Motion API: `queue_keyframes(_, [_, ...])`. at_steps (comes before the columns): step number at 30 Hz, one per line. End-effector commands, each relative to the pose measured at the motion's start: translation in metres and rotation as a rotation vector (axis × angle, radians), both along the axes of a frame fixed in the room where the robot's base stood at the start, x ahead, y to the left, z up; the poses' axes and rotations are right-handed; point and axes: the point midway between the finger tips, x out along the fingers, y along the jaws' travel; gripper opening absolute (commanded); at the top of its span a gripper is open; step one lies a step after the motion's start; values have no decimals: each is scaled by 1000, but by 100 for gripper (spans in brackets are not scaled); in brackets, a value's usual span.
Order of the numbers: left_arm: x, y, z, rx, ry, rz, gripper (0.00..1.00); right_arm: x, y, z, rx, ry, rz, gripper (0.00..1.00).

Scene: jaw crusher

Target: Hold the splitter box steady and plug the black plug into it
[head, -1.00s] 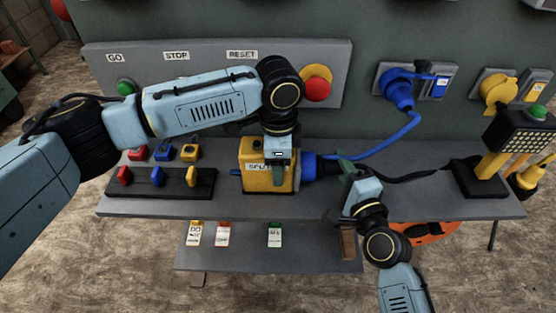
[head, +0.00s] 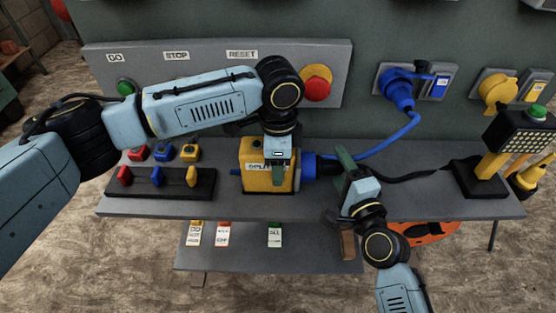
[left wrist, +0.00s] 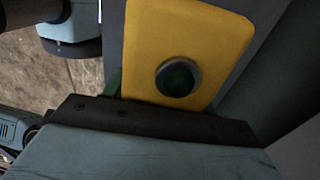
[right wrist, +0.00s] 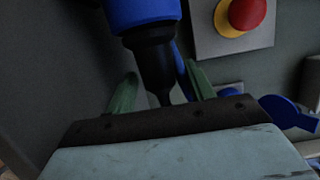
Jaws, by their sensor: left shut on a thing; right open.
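The yellow splitter box (head: 254,181) stands on the bench shelf, with a blue socket (head: 308,166) on its right side. My left gripper (head: 279,172) is shut on the box from above. In the left wrist view the box's yellow top (left wrist: 190,35) with a dark round button fills the middle. The black plug (head: 328,168) sits at the blue socket. In the right wrist view its black body (right wrist: 155,60) meets the blue socket (right wrist: 145,12) in line, with no visible gap. My right gripper (right wrist: 155,95) is open, its green fingers either side of the plug's rear end, apart from it.
A black cable (head: 410,178) runs right to a lamp stand (head: 477,178). A blue cable (head: 395,140) hangs from a blue wall plug (head: 399,90). A switch rack (head: 205,184) lies left of the box. A red stop button (head: 317,88) is on the panel behind.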

Motion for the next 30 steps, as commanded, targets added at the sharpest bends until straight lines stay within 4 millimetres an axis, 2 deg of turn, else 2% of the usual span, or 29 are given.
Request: queue_keyframes(30, [1,0,1,-2,-2,0,15,2,-60,1,-2,-2,0,53])
